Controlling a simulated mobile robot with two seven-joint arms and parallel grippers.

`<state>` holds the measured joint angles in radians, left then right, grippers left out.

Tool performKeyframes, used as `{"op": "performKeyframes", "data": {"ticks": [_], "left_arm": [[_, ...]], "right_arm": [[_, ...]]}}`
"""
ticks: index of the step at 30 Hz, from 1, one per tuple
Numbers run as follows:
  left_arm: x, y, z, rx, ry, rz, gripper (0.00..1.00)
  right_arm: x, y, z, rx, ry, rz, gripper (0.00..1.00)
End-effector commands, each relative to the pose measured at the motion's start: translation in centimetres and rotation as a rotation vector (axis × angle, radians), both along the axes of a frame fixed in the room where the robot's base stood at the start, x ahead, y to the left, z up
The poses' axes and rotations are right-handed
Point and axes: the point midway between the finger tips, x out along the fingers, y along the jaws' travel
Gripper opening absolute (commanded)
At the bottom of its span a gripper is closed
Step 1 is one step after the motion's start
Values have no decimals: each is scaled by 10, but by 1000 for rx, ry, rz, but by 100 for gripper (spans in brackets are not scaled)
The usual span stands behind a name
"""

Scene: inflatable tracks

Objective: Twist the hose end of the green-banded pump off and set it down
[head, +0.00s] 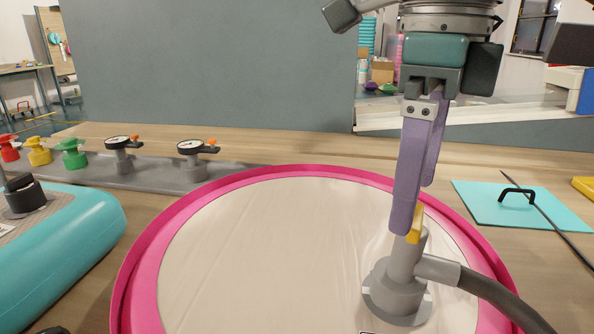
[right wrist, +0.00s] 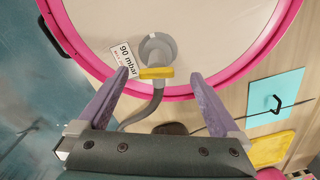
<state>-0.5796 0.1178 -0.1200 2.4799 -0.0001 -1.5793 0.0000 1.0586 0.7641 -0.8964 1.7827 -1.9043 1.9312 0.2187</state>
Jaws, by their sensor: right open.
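A grey hose end (head: 396,288) stands upright on the cream disc, with a grey hose (head: 500,300) leaving its side to the right. A yellow lever (head: 415,226) sits on its top. My right gripper (head: 415,208) is open above it, its purple fingers pointing down, the nearer fingertip partly covering the lever in the head view. In the right wrist view, the hose end (right wrist: 156,47) and lever (right wrist: 156,73) appear between the spread fingers, with visible gaps either side. I cannot make out a green band on any pump. My left gripper is out of view.
A pink ring (head: 140,255) surrounds the cream disc (head: 270,240). A "90 mbar" label (right wrist: 124,51) lies beside the hose end. Gauges (head: 191,147) and coloured caps (head: 70,153) stand back left, a teal inflatable (head: 75,240) at left. A teal panel (head: 480,205) with a black handle lies right.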

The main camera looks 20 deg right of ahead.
Motion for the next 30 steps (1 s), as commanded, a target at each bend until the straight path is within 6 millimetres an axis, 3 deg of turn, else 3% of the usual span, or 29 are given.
{"op": "performKeyframes", "data": {"ticks": [16,21,30], "left_arm": [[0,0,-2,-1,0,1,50],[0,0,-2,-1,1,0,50],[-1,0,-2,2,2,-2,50]], "right_arm": [[0,0,-85,4,5,2,100],[1,0,-96,4,3,3,100],[1,0,-98,4,2,3,98]]}}
